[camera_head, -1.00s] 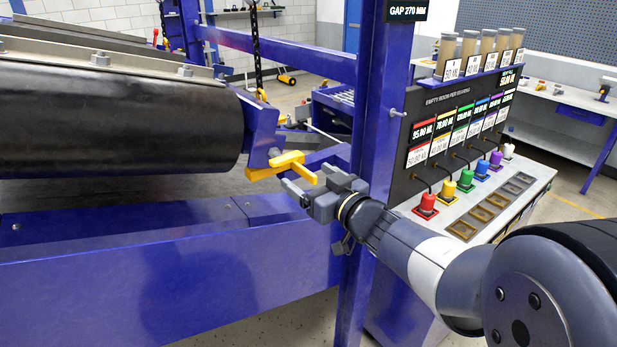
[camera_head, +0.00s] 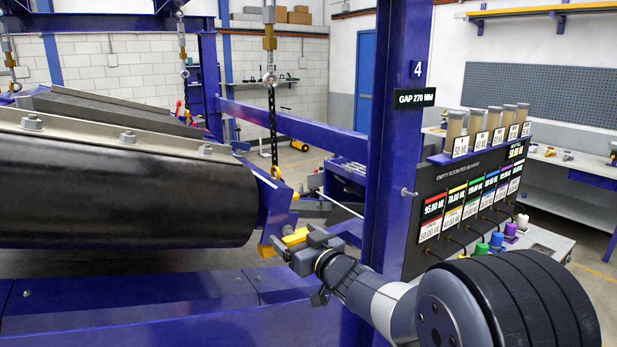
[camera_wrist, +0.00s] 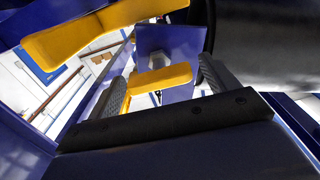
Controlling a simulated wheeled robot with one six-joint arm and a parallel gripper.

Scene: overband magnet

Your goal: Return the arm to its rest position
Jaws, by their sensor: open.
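My gripper (camera_head: 283,244) is at the end of my arm, in front of the yellow handle (camera_head: 294,238) at the right end of the black roller-like drum, in the head view. The gripper covers part of the handle there. In the wrist view my gripper (camera_wrist: 168,82) has its two dark fingers apart. A yellow piece (camera_wrist: 160,80) shows between the fingers, and a larger yellow bar (camera_wrist: 95,28) crosses the upper left. I cannot tell whether the fingers touch either piece.
A blue post (camera_head: 396,150) stands just right of the gripper, with a "GAP 270 MM" sign (camera_head: 414,97). The black drum (camera_head: 120,195) and blue beam (camera_head: 170,320) lie left. A dosing panel (camera_head: 470,200) with coloured knobs stands right. A chain (camera_head: 272,125) hangs above the handle.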

